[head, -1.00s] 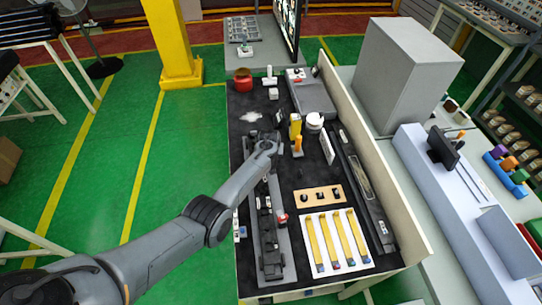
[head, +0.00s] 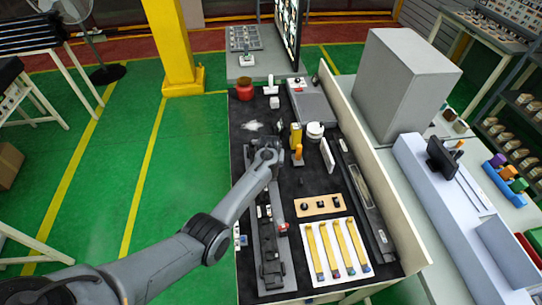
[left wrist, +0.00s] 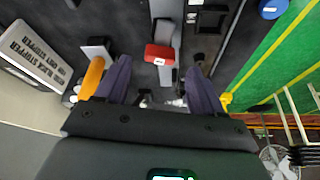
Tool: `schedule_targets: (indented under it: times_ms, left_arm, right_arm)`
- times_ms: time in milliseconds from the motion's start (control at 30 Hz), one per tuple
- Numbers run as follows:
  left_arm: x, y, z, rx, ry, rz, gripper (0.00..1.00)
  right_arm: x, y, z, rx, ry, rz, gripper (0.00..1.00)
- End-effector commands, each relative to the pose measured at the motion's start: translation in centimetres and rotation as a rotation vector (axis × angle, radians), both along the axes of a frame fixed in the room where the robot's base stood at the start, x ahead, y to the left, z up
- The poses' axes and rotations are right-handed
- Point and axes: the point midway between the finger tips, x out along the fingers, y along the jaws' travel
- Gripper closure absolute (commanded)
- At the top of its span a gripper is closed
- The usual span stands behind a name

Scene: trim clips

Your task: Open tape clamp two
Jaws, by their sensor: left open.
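A long dark fixture (head: 270,245) with black clamp parts lies along the left side of the black bench top, with a red piece (head: 283,227) on its right edge. My left gripper (head: 266,150) is over the far end of this fixture; its fingers are hard to see there. In the left wrist view my left gripper (left wrist: 159,80) is open and empty. A red block (left wrist: 160,54) on a grey rail (left wrist: 166,12) shows beyond and between its fingertips. A black clamp-like part (left wrist: 211,19) is to the right. I cannot tell which clamp is number two. My right gripper is not seen.
An orange-handled item (head: 298,154) and a yellow item (head: 295,132) stand close right of my left gripper.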

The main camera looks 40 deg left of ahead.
Motion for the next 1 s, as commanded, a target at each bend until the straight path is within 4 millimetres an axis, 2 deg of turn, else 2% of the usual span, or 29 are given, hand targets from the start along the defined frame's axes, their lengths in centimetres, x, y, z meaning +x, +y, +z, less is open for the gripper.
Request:
schedule_targets:
  times_ms: [200, 433, 633, 1000]
  left_arm:
    - [-1.0, -0.7, 3.2, 0.002, -0.003, 0.0, 0.32]
    - [-2.0, -1.3, 5.6, 0.001, -0.001, -0.001, 0.32]
    - [-2.3, -1.6, 6.6, -0.001, -0.001, 0.0, 0.32]
    - [-2.4, -1.6, 6.7, -0.001, 0.0, 0.0, 0.32]
  right_arm:
    - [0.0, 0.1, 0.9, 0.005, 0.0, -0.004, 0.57]
    - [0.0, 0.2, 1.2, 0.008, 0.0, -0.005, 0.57]
    - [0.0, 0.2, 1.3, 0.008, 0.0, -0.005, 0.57]
    - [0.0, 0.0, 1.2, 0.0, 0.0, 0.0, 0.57]
